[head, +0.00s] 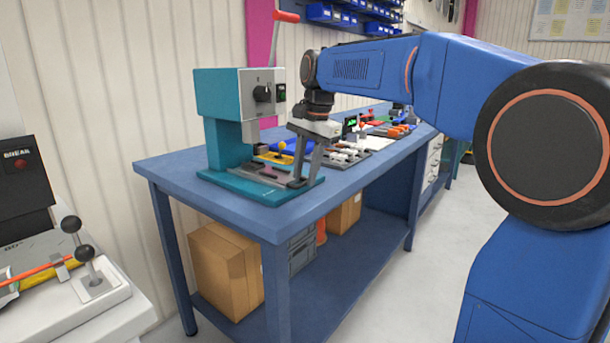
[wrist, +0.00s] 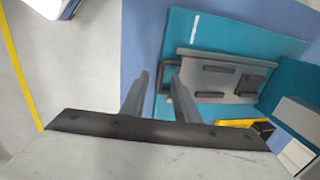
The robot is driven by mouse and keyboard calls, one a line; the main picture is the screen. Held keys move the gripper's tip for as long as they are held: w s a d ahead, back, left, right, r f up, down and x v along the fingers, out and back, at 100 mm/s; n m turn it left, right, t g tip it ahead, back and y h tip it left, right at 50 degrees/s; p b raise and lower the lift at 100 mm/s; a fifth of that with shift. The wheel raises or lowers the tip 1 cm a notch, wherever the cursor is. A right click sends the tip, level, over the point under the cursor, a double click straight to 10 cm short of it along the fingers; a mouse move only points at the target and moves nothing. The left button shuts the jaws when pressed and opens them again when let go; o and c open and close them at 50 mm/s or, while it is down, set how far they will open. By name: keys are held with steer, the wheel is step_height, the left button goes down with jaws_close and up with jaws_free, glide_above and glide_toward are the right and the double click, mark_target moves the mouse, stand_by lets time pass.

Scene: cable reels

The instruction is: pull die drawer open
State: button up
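The teal and grey press (head: 222,130) stands on the near end of the blue bench. Its die drawer (head: 255,171) is a grey slide with dark bars, low on the teal base. In the wrist view the drawer (wrist: 225,66) has a dark handle (wrist: 166,76) at its left end. My gripper (head: 306,178) points down at the base's front edge; it also shows in the wrist view (wrist: 160,82). Its two fingers are apart, with the handle close to the tips. The right finger partly covers the handle, and I cannot tell whether they touch.
The press lever with a red grip (head: 287,16) rises behind it. A yellow tray (head: 274,157) and small parts lie farther along the bench (head: 200,190). Cardboard boxes (head: 225,268) sit on its lower shelf. Another machine (head: 75,290) stands at the left. The floor at right is clear.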

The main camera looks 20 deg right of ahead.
steer(key=shift+w+f, duration=0.1)
steer(key=shift+f, duration=0.45)
jaws_close()
steer(key=s+d, duration=0.7)
steer(key=s, duration=0.3)
steer(key=shift+d, duration=0.2)
steer(key=shift+s+r, duration=0.1)
jaws_free()
